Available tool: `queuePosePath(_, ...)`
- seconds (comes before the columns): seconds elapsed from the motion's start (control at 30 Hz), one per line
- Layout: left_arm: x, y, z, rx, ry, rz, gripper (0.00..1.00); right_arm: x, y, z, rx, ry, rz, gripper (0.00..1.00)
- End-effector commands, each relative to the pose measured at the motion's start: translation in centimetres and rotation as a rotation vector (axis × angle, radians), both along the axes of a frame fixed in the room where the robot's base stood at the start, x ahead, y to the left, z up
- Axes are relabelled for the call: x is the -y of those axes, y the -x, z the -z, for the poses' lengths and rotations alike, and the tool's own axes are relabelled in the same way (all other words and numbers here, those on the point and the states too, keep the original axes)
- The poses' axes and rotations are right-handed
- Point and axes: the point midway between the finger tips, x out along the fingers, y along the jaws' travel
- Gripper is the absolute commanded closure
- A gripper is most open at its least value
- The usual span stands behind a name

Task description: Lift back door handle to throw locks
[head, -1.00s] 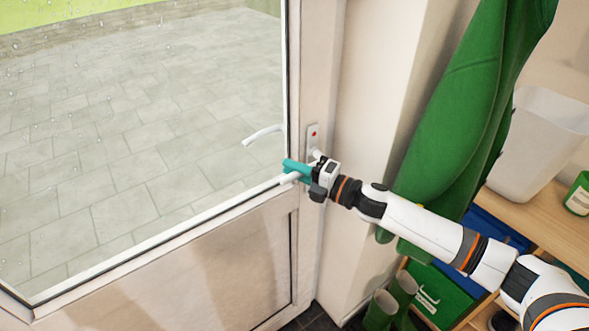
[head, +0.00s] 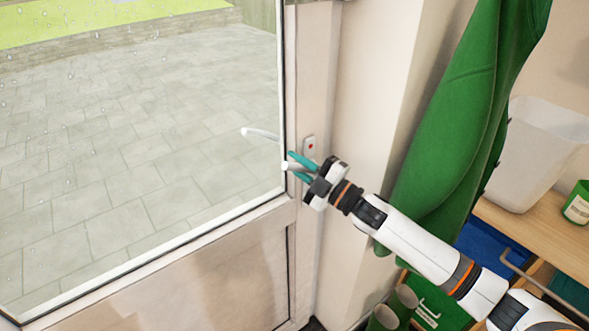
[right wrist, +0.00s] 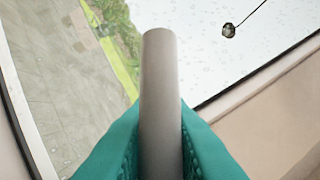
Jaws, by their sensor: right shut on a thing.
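The white back door (head: 312,70) has a large glass pane and a solid lower panel. Its near-side handle (head: 291,166) is a pale lever beside the lock plate (head: 310,147), which bears a red mark. My right gripper (head: 301,167) is shut on this lever, with its teal fingers on either side. In the right wrist view the handle (right wrist: 160,95) is a grey bar between the teal fingers, its free end sticking out beyond them. A second lever (head: 260,134) shows through the glass on the outer side. My left gripper is not in view.
A green coat (head: 455,140) hangs close beside my right arm. A wooden shelf (head: 520,230) with a white bin (head: 538,150) and a green tin (head: 578,203) stands at the right. Green boots (head: 385,318) are below. Paving lies beyond the glass.

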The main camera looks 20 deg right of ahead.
Motion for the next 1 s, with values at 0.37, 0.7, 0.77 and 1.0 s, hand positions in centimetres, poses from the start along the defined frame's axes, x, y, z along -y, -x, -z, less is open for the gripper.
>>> queuePosePath(0.37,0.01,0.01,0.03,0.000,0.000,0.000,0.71,0.30,-0.12,-0.47,-0.019,-0.058,0.000,1.00)
queuePosePath(0.7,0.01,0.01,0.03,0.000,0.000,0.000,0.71,0.31,-0.13,-0.47,-0.019,-0.055,0.001,0.73)
queuePosePath(0.77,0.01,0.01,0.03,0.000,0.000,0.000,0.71,0.31,-0.13,-0.47,-0.019,-0.055,0.001,0.64)
queuePosePath(1.0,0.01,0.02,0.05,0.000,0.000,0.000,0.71,0.33,-0.10,-0.44,-0.018,-0.055,0.002,0.62)
